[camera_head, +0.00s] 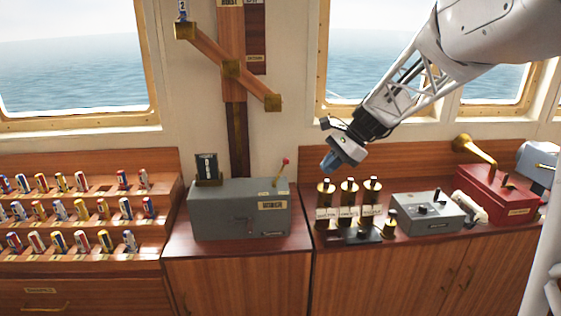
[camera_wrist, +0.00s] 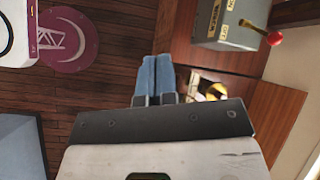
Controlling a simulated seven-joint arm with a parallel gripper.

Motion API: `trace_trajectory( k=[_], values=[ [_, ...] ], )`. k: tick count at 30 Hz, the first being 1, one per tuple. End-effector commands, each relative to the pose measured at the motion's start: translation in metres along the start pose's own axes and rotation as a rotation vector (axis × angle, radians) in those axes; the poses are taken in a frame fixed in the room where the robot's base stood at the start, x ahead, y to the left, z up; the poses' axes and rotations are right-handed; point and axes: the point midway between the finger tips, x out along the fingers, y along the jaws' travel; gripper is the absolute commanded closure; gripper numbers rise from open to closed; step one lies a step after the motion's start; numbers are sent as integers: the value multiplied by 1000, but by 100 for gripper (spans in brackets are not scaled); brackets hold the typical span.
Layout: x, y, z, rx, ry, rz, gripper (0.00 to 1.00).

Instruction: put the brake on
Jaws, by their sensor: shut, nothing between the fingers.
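A grey winch-like box (camera_head: 240,210) stands on the wooden counter left of centre in the head view. A short lever with a red knob (camera_head: 285,161) rises from its right end, tilted slightly right. In the wrist view the box (camera_wrist: 222,25) is at the upper right. Its red knob (camera_wrist: 275,39) sticks out to the right, beside small yellow labels too blurred to read surely. My gripper (camera_head: 330,162) has blue fingertips and hangs in the air to the right of the lever, apart from it. The closed fingers (camera_wrist: 158,75) show in the wrist view with nothing between them.
Several brass-topped posts (camera_head: 348,192) stand below and right of my gripper. A grey switch box (camera_head: 428,212) and red box (camera_head: 497,190) are farther right. A wooden slanted beam (camera_head: 230,67) is on the wall above the grey box. Racks of coloured handles (camera_head: 82,210) fill the left.

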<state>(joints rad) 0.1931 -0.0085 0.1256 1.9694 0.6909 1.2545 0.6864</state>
Motion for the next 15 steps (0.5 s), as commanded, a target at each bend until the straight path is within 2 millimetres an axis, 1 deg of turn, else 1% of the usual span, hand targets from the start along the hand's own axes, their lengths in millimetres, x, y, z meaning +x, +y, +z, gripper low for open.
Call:
trace_trajectory(
  k=[1,3,15],
  values=[
    [0,-8,-8,29,-17,-7,100],
    [0,-19,-17,66,-41,-18,100],
    [-1,-77,-73,279,-183,-80,100]
  ],
)
